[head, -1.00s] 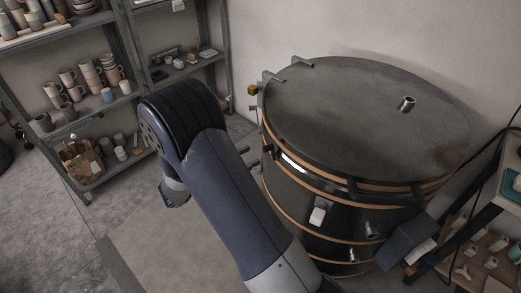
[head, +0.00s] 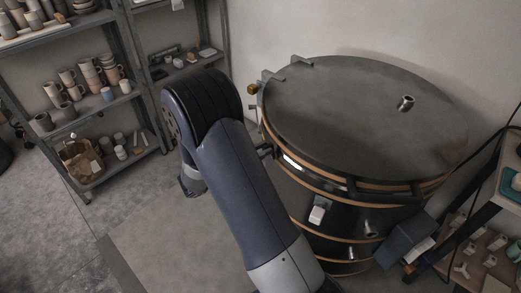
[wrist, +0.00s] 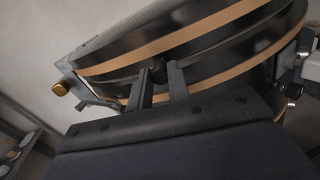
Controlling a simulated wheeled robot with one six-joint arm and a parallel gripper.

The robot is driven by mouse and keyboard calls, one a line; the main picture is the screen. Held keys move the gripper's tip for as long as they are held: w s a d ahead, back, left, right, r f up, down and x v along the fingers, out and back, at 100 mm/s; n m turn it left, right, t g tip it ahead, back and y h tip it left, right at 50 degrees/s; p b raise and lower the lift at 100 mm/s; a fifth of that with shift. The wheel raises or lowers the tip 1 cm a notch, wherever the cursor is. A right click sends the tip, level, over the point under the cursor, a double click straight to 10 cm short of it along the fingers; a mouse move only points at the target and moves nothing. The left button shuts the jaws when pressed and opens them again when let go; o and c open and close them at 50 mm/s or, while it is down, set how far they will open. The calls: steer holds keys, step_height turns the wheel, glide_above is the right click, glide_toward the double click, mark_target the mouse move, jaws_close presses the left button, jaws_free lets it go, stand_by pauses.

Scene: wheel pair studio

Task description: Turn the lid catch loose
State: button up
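A round dark kiln with copper-coloured bands and a flat lid (head: 350,110) stands right of my arm in the head view. My gripper (head: 264,149) is at the kiln's left side, partly hidden behind my arm. In the wrist view my gripper (wrist: 161,72) has its two grey fingers apart, pointing at the rim. A small dark stub (wrist: 159,70) shows between the fingertips; I cannot tell whether they touch it or whether it is the lid catch. An amber knob on a bracket (wrist: 62,88) is left of the fingers, also in the head view (head: 252,89).
A white-tipped fitting (head: 317,214) and a dark control box (head: 405,243) are on the kiln's front. A shelf rack (head: 150,85) with cups stands left, and a shelf unit (head: 510,195) stands right. The wall is close behind the kiln. Floor is open at left.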

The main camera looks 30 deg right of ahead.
jaws_close()
steer(key=shift+w+n+p, duration=0.1)
steer(key=shift+n+p, duration=0.3)
steer(key=shift+p, duration=0.05)
steer(key=shift+w+r+n+p, duration=0.1)
steer(key=shift+w+n+p, duration=0.1)
steer(key=shift+n+p, duration=0.4)
steer(key=n+p, duration=0.2)
steer(key=shift+w+p, duration=0.3)
steer(key=shift+w, duration=0.1)
steer(key=n+p, duration=0.1)
steer(key=f+n, duration=0.1)
steer(key=n, duration=0.1)
steer(key=shift+w+p, duration=0.4)
steer(key=shift+w+f+n+g+y+p, duration=0.2)
steer(key=shift+f+n+p, duration=0.3)
steer(key=shift+n, duration=0.85)
steer(key=shift+w+f+n+g+y+p, duration=0.15)
steer(key=shift+f+n+p, duration=0.35)
steer(key=shift+n, duration=0.9)
steer(key=shift+w+f+n+g+y+p, duration=0.1)
steer(key=shift+w+f+n+p, duration=0.3)
steer(key=shift+n, duration=0.95)
steer(key=shift+s+f, duration=0.15)
